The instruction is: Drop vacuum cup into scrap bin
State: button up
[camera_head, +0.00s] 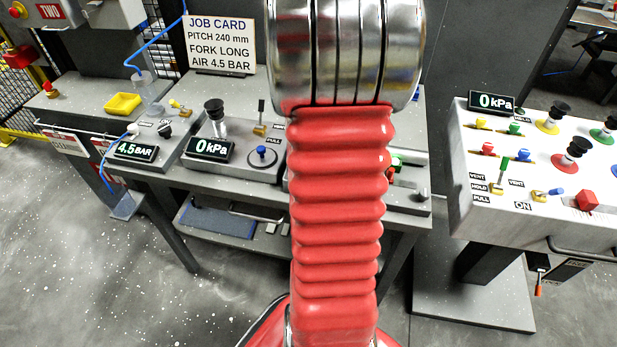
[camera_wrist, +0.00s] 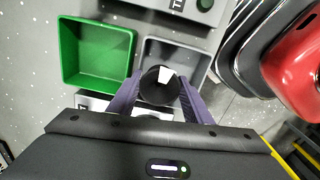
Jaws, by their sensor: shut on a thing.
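In the wrist view, my gripper (camera_wrist: 160,92) has its two purple fingers closed on a round black vacuum cup (camera_wrist: 152,92), which has a pale patch at its centre. The held cup overlaps the near part of a grey open bin (camera_wrist: 205,66). I cannot tell its height above the bin. A green open bin (camera_wrist: 72,50) stands beside it on the left and looks empty. No label tells me which one is the scrap bin. Neither my gripper nor the bins can be made out in the head view, where my red arm fills the middle.
A control panel (camera_head: 470,205) with more black cups stands at the right. A job card (camera_head: 219,44) stands behind.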

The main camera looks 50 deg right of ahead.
jog(key=shift+f, duration=0.15)
jog(key=o, duration=1.2)
jog(key=shift+c, duration=0.2)
notch_tip(320, 180, up, 14)
jog(key=shift+f, duration=0.15)
dwell(0.8)
